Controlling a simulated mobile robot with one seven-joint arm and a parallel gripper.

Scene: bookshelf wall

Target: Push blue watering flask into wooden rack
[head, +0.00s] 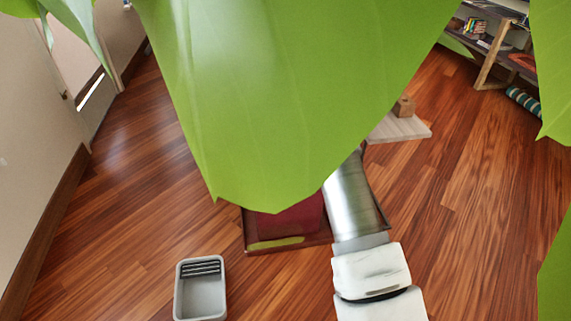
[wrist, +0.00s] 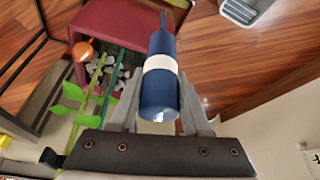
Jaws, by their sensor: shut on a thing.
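The blue watering flask (wrist: 160,98) is a dark blue cylinder with a white band and a narrow blue end pointing up in the wrist view. My gripper (wrist: 159,84) is shut on it, with one finger on each side of its body. In the head view a large green leaf covers the middle, and neither my gripper nor the flask shows. A wood-framed rack (head: 488,64) with dark shelves stands at the upper right of the head view; I cannot tell whether it is the task's rack.
Plant leaves (head: 270,90) block much of the head view. A dark red block-like thing (head: 290,222) stands behind my arm. A grey bin (head: 200,292) sits on the floor at lower left. A pale board (head: 400,128) and striped roll (head: 522,101) lie right. Floor is clear at left.

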